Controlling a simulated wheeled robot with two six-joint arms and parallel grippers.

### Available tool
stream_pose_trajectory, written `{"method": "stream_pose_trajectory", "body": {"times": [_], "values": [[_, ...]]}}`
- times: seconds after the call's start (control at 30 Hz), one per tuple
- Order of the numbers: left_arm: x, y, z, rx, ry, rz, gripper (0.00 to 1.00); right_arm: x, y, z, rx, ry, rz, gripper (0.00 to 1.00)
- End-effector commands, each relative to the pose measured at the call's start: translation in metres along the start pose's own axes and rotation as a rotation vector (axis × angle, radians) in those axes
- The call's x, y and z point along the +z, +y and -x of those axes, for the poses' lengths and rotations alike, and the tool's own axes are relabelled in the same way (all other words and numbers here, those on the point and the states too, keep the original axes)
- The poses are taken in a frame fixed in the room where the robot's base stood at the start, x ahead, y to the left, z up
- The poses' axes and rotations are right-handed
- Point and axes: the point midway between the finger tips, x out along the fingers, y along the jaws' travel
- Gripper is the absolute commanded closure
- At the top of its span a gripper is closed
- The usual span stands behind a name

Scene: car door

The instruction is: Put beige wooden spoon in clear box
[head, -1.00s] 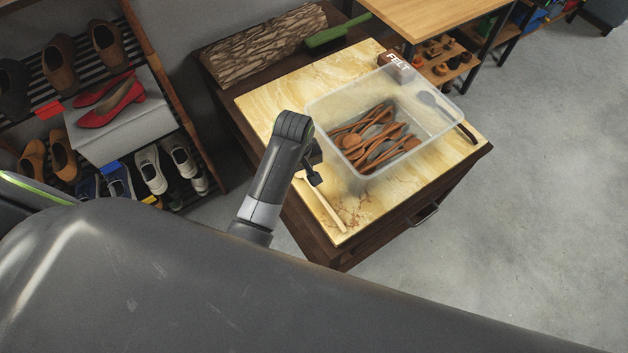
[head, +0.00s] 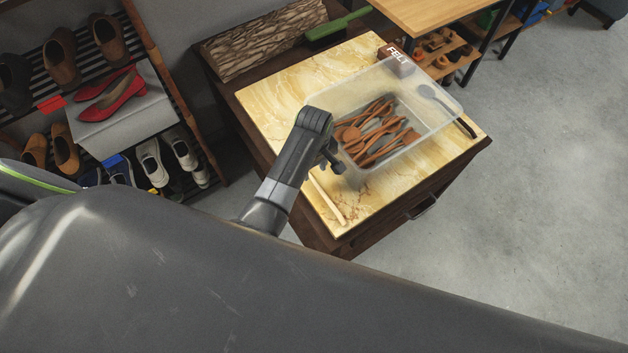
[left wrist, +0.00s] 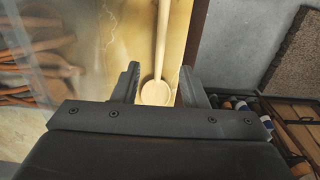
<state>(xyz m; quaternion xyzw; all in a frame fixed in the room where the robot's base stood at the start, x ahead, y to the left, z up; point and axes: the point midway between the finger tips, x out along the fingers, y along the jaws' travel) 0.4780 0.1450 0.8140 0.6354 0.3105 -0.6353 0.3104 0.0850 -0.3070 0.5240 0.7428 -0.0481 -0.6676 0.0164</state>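The beige wooden spoon (head: 328,202) lies on the yellow marbled top near its front left edge. Its handle shows in the head view, and the gripper hides its bowl there. In the left wrist view the spoon's round bowl (left wrist: 156,92) shows between the two fingers, with the handle running away upward. My left gripper (head: 333,166) is open over the bowl end, and its fingers (left wrist: 158,85) stand apart on either side. The clear box (head: 432,128) stands just right of the spoon and holds several brown and grey utensils. My right gripper is in neither view.
The marbled top (head: 275,88) covers a dark wooden cabinet. A box marked FELT (head: 396,58) stands behind the clear box. A green-handled brush (head: 338,25) and a bark-like block (head: 265,42) lie at the back. A shoe rack (head: 140,90) stands at the left.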

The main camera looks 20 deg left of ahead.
Motion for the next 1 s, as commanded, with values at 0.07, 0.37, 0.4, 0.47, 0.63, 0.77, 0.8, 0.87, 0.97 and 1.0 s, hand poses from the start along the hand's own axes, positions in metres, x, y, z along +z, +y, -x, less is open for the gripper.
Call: {"method": "stream_pose_trajectory", "body": {"times": [0.07, 0.37, 0.4, 0.47, 0.63, 0.77, 0.8, 0.87, 0.97, 1.0], "values": [[0.0, 0.0, -0.004, -0.001, -0.001, 0.0, 0.61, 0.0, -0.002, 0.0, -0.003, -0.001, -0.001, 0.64], [0.0, -0.001, -0.029, -0.004, -0.002, 0.0, 0.61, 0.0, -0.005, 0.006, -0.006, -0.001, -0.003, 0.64], [0.0, -0.001, -0.034, -0.003, -0.002, -0.001, 0.61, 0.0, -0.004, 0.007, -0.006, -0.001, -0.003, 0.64], [0.0, 0.0, -0.042, -0.002, -0.001, -0.001, 0.61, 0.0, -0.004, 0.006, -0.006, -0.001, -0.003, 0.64], [0.0, 0.0, -0.054, 0.0, 0.0, 0.0, 0.61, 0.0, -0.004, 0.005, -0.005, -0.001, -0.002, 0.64], [0.0, 0.0, -0.056, 0.001, 0.0, 0.0, 0.61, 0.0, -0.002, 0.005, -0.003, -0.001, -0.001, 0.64], [0.0, 0.0, -0.056, 0.001, 0.0, 0.0, 0.61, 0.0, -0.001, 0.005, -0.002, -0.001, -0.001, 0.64], [0.0, 0.0, -0.056, 0.001, 0.0, 0.0, 0.61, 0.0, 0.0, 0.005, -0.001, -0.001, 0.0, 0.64], [0.0, 0.0, -0.056, 0.001, 0.0, 0.0, 0.67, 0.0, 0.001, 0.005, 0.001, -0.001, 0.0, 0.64], [0.0, 0.0, -0.056, 0.001, 0.0, 0.0, 0.73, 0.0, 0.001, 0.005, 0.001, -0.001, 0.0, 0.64]]}}
